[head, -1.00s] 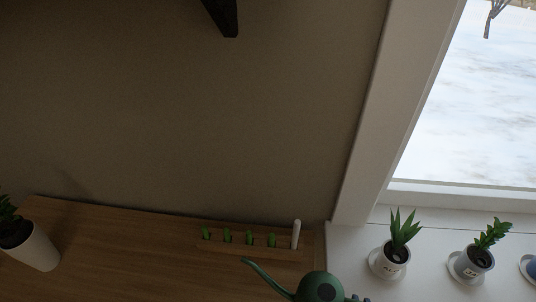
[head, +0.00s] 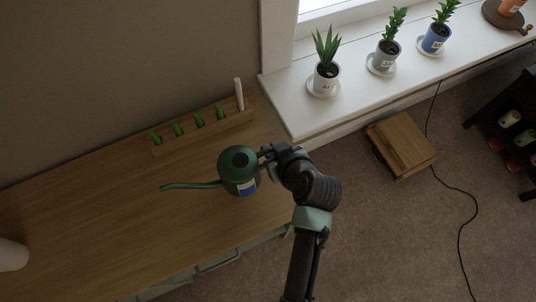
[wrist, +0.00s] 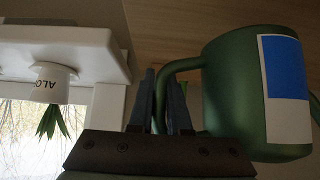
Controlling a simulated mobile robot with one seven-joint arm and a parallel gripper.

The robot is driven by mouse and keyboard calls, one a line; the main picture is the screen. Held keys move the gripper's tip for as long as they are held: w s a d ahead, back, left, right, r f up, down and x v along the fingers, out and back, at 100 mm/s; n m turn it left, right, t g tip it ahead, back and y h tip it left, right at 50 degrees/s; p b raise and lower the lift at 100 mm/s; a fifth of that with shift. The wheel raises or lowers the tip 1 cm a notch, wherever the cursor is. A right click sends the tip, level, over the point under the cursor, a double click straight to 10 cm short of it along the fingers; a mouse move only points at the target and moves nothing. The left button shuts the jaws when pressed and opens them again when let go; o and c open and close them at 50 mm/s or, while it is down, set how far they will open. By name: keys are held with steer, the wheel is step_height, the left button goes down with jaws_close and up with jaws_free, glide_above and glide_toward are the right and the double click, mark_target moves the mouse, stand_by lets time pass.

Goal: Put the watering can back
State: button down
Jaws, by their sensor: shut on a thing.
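The green watering can (head: 238,166) has a long spout pointing left and a blue and white label. In the head view it shows over the right part of the wooden cabinet top (head: 90,215); I cannot tell whether it touches the wood. My gripper (head: 266,157) is at its right side, shut on its handle. In the wrist view the can (wrist: 235,95) fills the right side, and the jaws (wrist: 163,100) close around the handle. The can looks upright in the head view.
Behind the can, a wooden holder (head: 205,131) carries several green items and a white stick (head: 239,94). A white sill (head: 300,110) with potted plants on saucers lies to the right. A white pot (head: 12,255) stands at far left. A wooden box (head: 401,143) is on the floor.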

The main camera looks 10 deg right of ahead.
steer(key=shift+f, duration=2.25)
steer(key=shift+f, duration=0.1)
steer(key=c, duration=0.9)
jaws_free()
steer(key=shift+f+b, duration=0.1)
steer(key=shift+b, duration=0.2)
steer(key=shift+o, duration=0.2)
steer(key=shift+r, duration=0.2)
steer(key=v, duration=1.2)
steer(key=shift+p, duration=0.45)
steer(key=shift+f, duration=0.1)
